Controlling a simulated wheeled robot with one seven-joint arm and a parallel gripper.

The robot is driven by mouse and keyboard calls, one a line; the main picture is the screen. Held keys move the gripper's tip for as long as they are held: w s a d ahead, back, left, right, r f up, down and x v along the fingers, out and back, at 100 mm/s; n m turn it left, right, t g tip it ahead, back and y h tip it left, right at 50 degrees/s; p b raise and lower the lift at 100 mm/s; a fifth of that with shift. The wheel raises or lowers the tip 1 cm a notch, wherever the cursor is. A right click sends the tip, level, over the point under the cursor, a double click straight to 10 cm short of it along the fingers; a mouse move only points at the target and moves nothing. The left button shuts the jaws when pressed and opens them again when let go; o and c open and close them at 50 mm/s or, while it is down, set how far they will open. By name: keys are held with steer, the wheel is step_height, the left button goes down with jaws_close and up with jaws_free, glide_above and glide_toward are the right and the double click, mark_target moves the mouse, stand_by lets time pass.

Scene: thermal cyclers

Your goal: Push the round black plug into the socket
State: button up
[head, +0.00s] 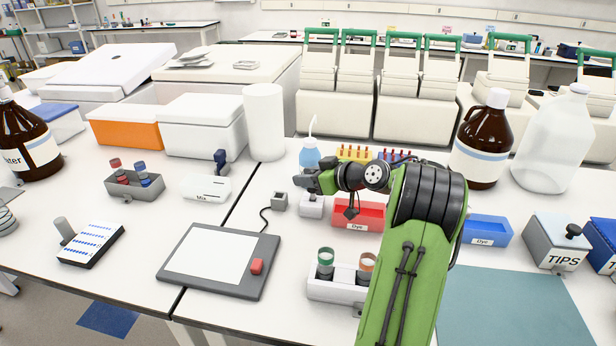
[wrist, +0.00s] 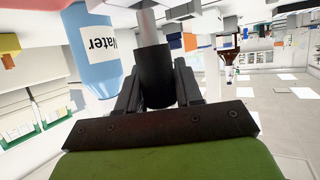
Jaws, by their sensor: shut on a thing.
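My gripper (head: 314,181) is above the table at the picture's middle, reaching left. In the wrist view my gripper (wrist: 158,90) has its fingers shut around a round black plug (wrist: 156,78). A light grey metallic shaft (wrist: 148,28) extends from the plug's end. In the head view the plug is hard to make out between the fingers. A small grey box (head: 279,201), cabled to the dark grey pad (head: 220,261), stands left of the gripper. It may be the socket, but I see no clear opening. Another pale grey block (head: 313,206) sits just below the gripper.
A blue water bottle (head: 310,156) stands close behind my gripper. A red bin (head: 358,214) and a grey holder (head: 337,284) with capped tubes are close to my arm. A white box (head: 206,189) stands left. The table's front right has a clear teal mat (head: 515,305).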

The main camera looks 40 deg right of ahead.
mark_target(308, 198)
steer(key=shift+f+b, duration=0.5)
steer(key=shift+f, duration=0.1)
steer(key=shift+f+b, duration=1)
steer(key=shift+b, duration=0.15)
stand_by(0.4)
steer(key=o, duration=0.8)
steer(key=p+v, duration=0.3)
steer(key=v, duration=1.3)
steer(key=shift+a, duration=0.1)
steer(key=shift+f, duration=0.1)
